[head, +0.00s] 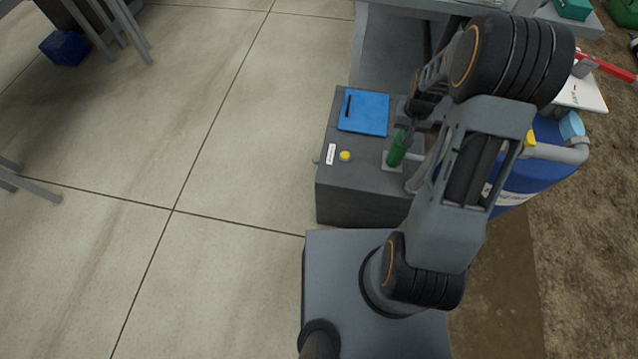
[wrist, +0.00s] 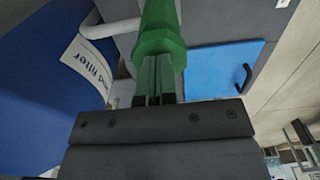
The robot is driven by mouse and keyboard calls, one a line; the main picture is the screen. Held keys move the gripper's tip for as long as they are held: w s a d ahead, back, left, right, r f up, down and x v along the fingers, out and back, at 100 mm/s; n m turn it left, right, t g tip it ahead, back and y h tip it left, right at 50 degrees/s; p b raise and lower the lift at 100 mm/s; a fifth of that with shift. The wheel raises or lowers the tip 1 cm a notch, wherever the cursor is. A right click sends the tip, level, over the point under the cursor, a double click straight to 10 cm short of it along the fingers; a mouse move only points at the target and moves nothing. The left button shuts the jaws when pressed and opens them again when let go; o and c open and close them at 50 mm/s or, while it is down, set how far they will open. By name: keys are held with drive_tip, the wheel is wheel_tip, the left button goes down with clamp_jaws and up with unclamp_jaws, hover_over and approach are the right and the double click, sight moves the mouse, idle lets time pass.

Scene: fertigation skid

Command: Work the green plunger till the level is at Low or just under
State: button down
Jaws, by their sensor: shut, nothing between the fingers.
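The green plunger (head: 396,149) stands upright on a light base plate on top of a dark grey box (head: 355,205). It also shows in the wrist view (wrist: 160,32), with a wider hexagonal part just beyond my fingertips. My gripper (wrist: 154,78) is shut with nothing between its fingers. Its tips are right at the plunger's end in the wrist view; I cannot tell whether they touch. In the head view my arm reaches over the box and partly hides the gripper. I cannot make out a level scale or a Low mark in either view.
A blue lid with a dark handle (head: 364,112), a yellow knob (head: 345,156) and a white label (head: 331,154) are on the box. A blue drum (head: 545,165) with grey pipework stands to the right. A grey bench (head: 385,45) is behind.

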wheel_tip(320, 180, up, 8)
drive_tip(key=p, duration=0.6)
drive_tip(key=shift+f, duration=0.15)
idle(0.5)
drive_tip(key=s+a+r+n+t+p, duration=0.1)
drive_tip(key=s+a+r+p, duration=0.2)
drive_tip(key=r, duration=0.8)
drive_tip(key=s+a+r+t+p, duration=0.1)
drive_tip(key=s+a+r+p, duration=0.2)
drive_tip(key=s+r+p, duration=0.3)
drive_tip(key=s+a+r+n+t+p, duration=0.1)
drive_tip(key=s+a+r+p, duration=0.2)
drive_tip(key=r, duration=1.2)
drive_tip(key=s+p, duration=0.2)
drive_tip(key=s, duration=0.2)
drive_tip(key=shift+a+r+n+t+p, duration=0.3)
drive_tip(key=shift+r+p, duration=0.05)
drive_tip(key=shift+r, duration=0.05)
drive_tip(key=shift+s, duration=0.2)
